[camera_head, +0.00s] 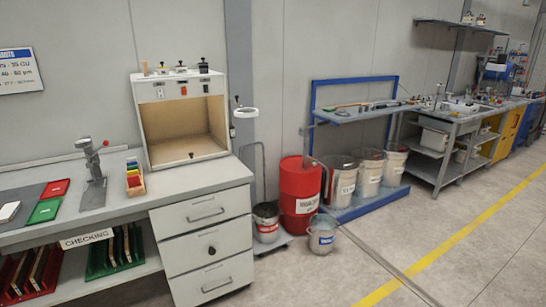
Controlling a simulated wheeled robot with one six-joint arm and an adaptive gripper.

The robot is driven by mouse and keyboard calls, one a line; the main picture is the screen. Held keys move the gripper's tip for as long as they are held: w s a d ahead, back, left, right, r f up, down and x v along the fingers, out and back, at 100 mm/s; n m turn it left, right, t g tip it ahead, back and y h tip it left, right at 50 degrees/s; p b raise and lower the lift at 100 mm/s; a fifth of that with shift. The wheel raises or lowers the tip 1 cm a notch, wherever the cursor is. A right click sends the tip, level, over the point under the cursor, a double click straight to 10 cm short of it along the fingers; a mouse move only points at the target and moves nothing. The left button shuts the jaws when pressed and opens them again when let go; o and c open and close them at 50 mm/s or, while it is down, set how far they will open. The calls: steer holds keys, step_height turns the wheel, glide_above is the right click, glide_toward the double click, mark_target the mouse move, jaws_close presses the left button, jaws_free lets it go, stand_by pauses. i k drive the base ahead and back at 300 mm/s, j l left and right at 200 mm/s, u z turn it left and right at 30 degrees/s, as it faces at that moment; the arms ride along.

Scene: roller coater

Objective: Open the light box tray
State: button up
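The light box (142,122) is a pale cabinet on the grey bench at the left, with an open front and a tan interior. The tray (200,156) appears as a pale strip along the bottom of its front, with a small dark knob. The strip looks flush with the front, but it is too small to be sure. My gripper is not in view.
Left of the light box are a grey stand (95,185) with a red knob and a small rack of coloured pieces (135,182). Drawers (205,212) sit below. A red drum (299,190) and buckets stand to the right. The floor (450,265) at front right is clear.

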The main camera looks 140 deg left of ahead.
mark_target(180, 152)
steer(key=l+u, duration=0.15)
steer(key=u, duration=4.9)
